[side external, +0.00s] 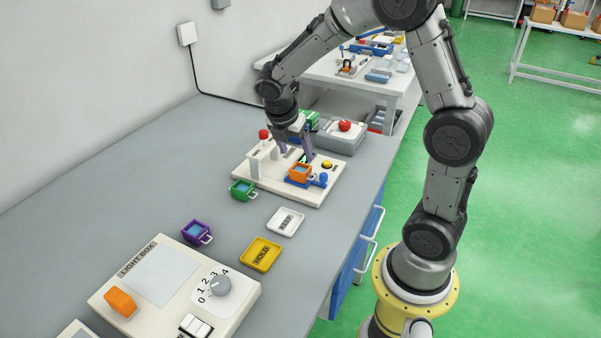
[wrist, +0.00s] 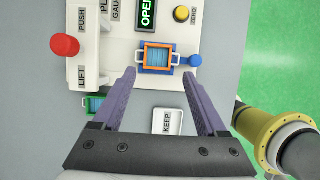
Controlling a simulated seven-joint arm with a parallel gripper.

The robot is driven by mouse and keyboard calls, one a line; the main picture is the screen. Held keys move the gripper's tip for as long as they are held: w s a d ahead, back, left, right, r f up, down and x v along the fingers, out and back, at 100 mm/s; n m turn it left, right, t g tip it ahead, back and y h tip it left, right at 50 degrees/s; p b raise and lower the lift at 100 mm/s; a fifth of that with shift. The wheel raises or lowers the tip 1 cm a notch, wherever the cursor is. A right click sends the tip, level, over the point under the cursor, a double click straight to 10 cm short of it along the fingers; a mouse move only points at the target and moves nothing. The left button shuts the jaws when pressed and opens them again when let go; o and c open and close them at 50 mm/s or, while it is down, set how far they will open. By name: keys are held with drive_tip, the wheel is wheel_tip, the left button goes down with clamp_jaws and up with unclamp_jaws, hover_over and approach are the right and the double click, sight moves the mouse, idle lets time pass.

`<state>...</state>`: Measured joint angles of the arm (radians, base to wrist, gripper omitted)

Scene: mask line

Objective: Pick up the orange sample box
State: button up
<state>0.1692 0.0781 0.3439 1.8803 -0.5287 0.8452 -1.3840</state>
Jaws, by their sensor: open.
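The orange sample box (side external: 301,171) has a blue inside and sits on a blue holder (side external: 318,183) on the cream machine. In the wrist view the orange box (wrist: 158,46) lies just beyond my fingertips, centred between their lines. My gripper (side external: 295,152) is open and empty, above the machine close to the box. In the wrist view my gripper (wrist: 159,75) shows two purple fingers spread wider than the box. They appear apart from it. The exact height gap cannot be told.
Around the cream machine (side external: 252,184) are a red knob (wrist: 65,45) and a green box (side external: 242,190). Nearer are the white KEEP tray (side external: 273,221), yellow HOLD tray (side external: 247,262), purple box (side external: 197,233) and light box (side external: 245,298) with an orange block (side external: 120,302).

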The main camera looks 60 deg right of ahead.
sight(300, 167)
drive_tip(key=shift+x, duration=3.85)
drive_tip(key=shift+w, duration=0.2)
clamp_jaws()
drive_tip(key=shift+r, duration=0.15)
